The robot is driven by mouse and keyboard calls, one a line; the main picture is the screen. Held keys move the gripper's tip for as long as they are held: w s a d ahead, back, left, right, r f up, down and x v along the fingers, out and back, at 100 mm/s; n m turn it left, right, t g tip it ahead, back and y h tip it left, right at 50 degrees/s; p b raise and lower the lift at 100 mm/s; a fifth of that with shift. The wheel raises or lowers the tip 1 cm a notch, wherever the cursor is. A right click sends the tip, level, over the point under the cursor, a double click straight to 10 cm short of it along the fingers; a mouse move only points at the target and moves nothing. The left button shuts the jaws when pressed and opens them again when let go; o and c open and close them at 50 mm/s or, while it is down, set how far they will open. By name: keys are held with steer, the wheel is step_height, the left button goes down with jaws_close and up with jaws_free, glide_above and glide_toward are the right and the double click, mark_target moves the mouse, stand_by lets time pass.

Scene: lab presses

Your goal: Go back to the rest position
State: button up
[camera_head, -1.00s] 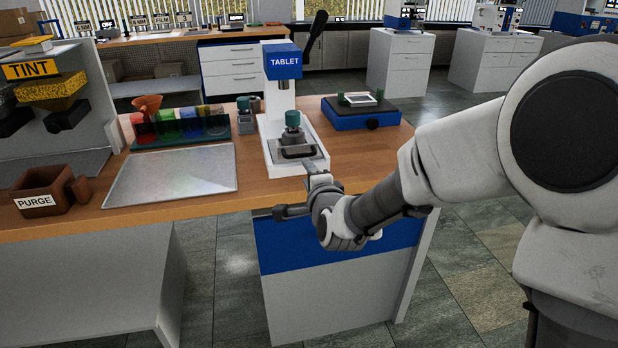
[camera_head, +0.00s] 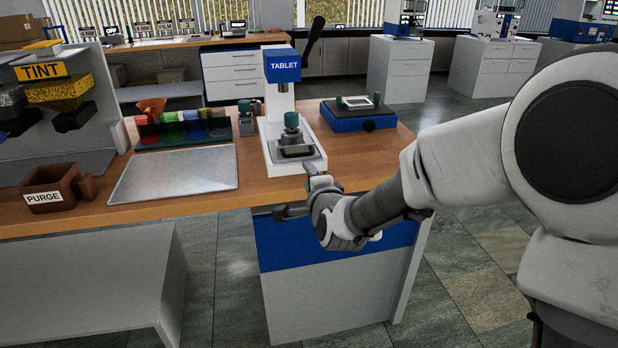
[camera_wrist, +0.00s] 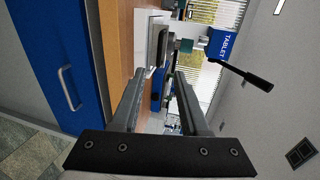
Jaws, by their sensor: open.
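My gripper (camera_head: 300,190) is in front of the table's front edge, just below and before the tablet press (camera_head: 283,65). In the wrist view its two fingers (camera_wrist: 158,100) are apart with nothing between them. The tablet press is white with a blue head marked TABLET and a black lever. A green-topped metal piece (camera_head: 291,122) stands on its base, and it also shows beyond the fingers in the wrist view (camera_wrist: 186,46). My gripper is apart from the press.
On the wooden table (camera_head: 260,190) are a metal tray (camera_head: 175,172), a brown PURGE box (camera_head: 46,190), a rack of coloured cups (camera_head: 182,128) and a blue scale (camera_head: 358,114). The TINT machine (camera_head: 60,90) stands at left. Open floor (camera_head: 460,270) lies at right.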

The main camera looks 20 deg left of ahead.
steer(key=s+d+r+n+g+h, duration=0.2)
steer(key=s+d+n+h, duration=0.15)
steer(key=d, duration=0.65)
steer(key=s+d+r+n+g+h, duration=0.1)
steer(key=s+d+r+n+h, duration=0.25)
steer(key=d, duration=0.65)
steer(key=s+d+f+n+g+h, duration=0.1)
steer(key=s+d+n+g, duration=0.1)
steer(key=s+d, duration=0.7)
steer(key=s+d+f+n+g, duration=0.1)
steer(key=s+d+n+g, duration=0.3)
steer(key=s, duration=0.9)
step_height(320, 180, up, 16)
steer(key=m+t+p, duration=0.1)
steer(key=p, duration=1.5)
steer(key=shift+w+d+r, duration=0.25)
steer(key=shift+w+d, duration=0.15)
steer(key=shift+d, duration=0.05)
